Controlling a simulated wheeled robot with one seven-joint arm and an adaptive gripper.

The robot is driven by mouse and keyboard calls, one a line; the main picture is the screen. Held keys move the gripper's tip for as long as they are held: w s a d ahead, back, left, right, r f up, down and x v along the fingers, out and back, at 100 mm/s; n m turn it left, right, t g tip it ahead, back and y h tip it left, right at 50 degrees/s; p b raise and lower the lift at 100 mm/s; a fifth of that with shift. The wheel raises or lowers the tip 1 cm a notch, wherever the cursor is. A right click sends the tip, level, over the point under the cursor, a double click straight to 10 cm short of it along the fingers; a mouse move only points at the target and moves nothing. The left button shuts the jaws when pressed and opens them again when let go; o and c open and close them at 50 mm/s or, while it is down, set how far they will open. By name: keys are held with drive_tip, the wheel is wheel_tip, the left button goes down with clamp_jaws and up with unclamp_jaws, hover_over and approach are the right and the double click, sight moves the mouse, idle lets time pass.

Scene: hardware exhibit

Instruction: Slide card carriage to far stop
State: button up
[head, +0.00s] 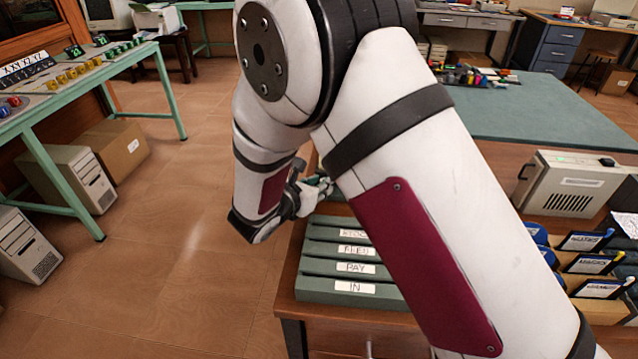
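My gripper (318,190) shows small and partly hidden behind my own arm, at the back end of a dark green slotted rack (344,301) on a wooden table. I cannot tell whether its fingers are open or shut, or whether they touch anything. The rack has stepped rows with white labels; "PAY" and "IN" are readable on the front ones. I cannot make out a card carriage for certain; my arm covers the rack's right side and the area behind it.
Right of my arm stand a beige box-shaped device (568,184) and tilted racks of blue-labelled cards (590,262). A green mat (540,112) covers the table behind. At left, a green-legged bench (60,130) holds coloured parts. The floor between is clear.

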clamp_jaws()
drive_tip(key=d+b, duration=0.3)
drive_tip(key=d, duration=0.9)
drive_tip(key=shift+s+d, duration=0.2)
drive_tip(key=shift+d, duration=0.3)
unclamp_jaws()
drive_tip(key=shift+d, duration=0.15)
drive_tip(key=shift+s, duration=0.1)
drive_tip(key=shift+s+a+r, duration=0.15)
drive_tip(key=shift+s+a, duration=0.05)
drive_tip(key=shift+a, duration=0.05)
drive_tip(key=v, duration=1.1)
drive_tip(key=shift+s+a, duration=0.1)
drive_tip(key=shift+s, duration=0.1)
